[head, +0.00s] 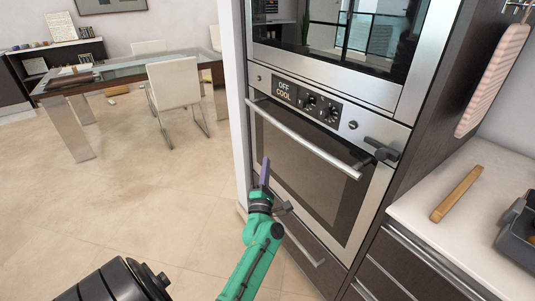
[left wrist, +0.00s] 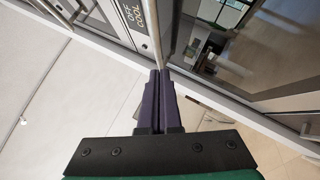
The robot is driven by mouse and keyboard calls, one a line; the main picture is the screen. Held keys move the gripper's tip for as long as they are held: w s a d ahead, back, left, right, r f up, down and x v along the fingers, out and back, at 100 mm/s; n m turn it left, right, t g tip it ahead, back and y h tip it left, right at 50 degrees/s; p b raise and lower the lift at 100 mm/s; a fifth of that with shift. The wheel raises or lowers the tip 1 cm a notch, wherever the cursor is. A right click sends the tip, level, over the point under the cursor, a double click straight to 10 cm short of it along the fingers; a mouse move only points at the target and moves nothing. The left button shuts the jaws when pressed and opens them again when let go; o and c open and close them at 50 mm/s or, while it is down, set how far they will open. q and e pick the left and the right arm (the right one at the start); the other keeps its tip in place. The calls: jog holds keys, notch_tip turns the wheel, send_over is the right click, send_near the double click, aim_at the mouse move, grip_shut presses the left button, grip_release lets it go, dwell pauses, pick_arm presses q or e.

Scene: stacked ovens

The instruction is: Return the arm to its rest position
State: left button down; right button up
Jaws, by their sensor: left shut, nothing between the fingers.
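My left gripper (head: 265,172) has purple fingers and a green arm behind it. In the head view it is in front of the lower oven (head: 310,165), near the left part of its door. In the left wrist view the gripper (left wrist: 160,90) shows its two fingers together, with nothing between them. The oven's long handle (head: 305,138) runs across the top of the closed door; in the left wrist view the handle (left wrist: 156,35) appears just beyond the fingertips. I cannot tell whether they touch. My right gripper is not in view.
An upper oven (head: 340,40) sits above. A white counter (head: 420,205) at right holds a wooden bar (head: 457,194) and a dark tray (head: 518,235). A glass table (head: 120,72) and a white chair (head: 175,83) stand at back left. The tiled floor left of the ovens is clear.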

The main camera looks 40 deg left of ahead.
pick_arm(q)
jog(key=s+d+f+m+g+h+p, duration=0.1)
jog(key=s+d+f+m+g+h, duration=0.2)
jog(key=f+m, duration=0.5)
jog(key=s+d+f+m+g+h, duration=0.15)
jog(key=d+f+m+h, duration=0.35)
jog(key=f, duration=0.7)
jog(key=s+d+f+m+g+h+p, duration=0.1)
jog(key=s+d+f+m+h, duration=0.3)
jog(key=f, duration=0.6)
jog(key=s+d+f+m+g, duration=0.45)
jog(key=s+f+m, duration=0.25)
jog(key=s+f, duration=0.4)
jog(key=s+a+f+m+g+p, duration=0.1)
jog(key=s+f+m+g, duration=0.2)
jog(key=s, duration=0.8)
jog(key=s+a+f+m+g, duration=0.1)
jog(key=s+f+m+g, duration=0.3)
jog(key=s, duration=0.7)
jog(key=shift+s+a+f+m+g+p, duration=0.15)
jog(key=shift+s+a+m+g+p, duration=0.1)
jog(key=shift+m+g+p, duration=0.2)
